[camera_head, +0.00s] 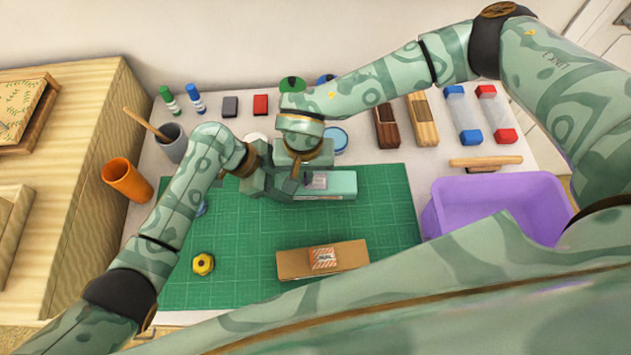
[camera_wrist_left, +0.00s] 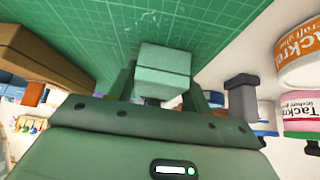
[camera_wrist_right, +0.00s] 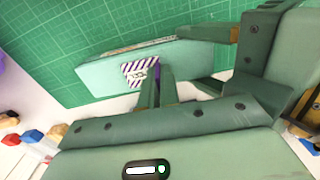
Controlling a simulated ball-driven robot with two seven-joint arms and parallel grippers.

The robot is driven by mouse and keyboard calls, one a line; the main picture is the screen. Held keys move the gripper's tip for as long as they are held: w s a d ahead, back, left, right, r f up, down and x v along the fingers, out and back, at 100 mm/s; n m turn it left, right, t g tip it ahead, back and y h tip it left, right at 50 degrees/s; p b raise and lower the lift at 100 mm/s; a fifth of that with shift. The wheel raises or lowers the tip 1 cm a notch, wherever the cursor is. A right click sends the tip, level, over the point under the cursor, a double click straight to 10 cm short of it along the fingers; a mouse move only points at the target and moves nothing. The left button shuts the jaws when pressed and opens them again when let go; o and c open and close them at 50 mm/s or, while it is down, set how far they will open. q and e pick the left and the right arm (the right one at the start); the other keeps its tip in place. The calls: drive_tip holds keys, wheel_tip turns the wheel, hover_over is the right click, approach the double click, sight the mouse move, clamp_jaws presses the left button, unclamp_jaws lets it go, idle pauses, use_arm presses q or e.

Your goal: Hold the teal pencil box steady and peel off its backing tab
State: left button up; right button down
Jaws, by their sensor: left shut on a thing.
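The teal pencil box (camera_head: 338,186) lies flat on the green cutting mat. My left gripper (camera_head: 264,182) is shut on the box's left end. In the left wrist view the box (camera_wrist_left: 165,72) sits between its jaws. A purple-and-white striped backing tab (camera_wrist_right: 139,71) shows on the box in the right wrist view. My right gripper (camera_wrist_right: 156,86) has its two fingers close together at the tab's edge. Some purple shows between them, but whether they grip the tab is unclear. In the head view the right gripper hides part of the box.
A brown box (camera_head: 295,264) with a label and a yellow knob (camera_head: 203,264) lie on the mat's near side. A purple bin (camera_head: 450,208) stands right. Several stationery items line the back.

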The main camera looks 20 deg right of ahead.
use_arm(q)
drive_tip(key=shift+d+r, duration=0.1)
drive_tip(key=shift+d, duration=0.1)
use_arm(e)
drive_tip(key=shift+d+r, duration=0.1)
drive_tip(key=shift+r, duration=0.1)
drive_tip(key=shift+r, duration=0.55)
use_arm(q)
drive_tip(key=shift+a, duration=0.15)
use_arm(e)
drive_tip(key=shift+r, duration=1.95)
use_arm(q)
drive_tip(key=o, duration=1)
drive_tip(key=shift+w, duration=0.1)
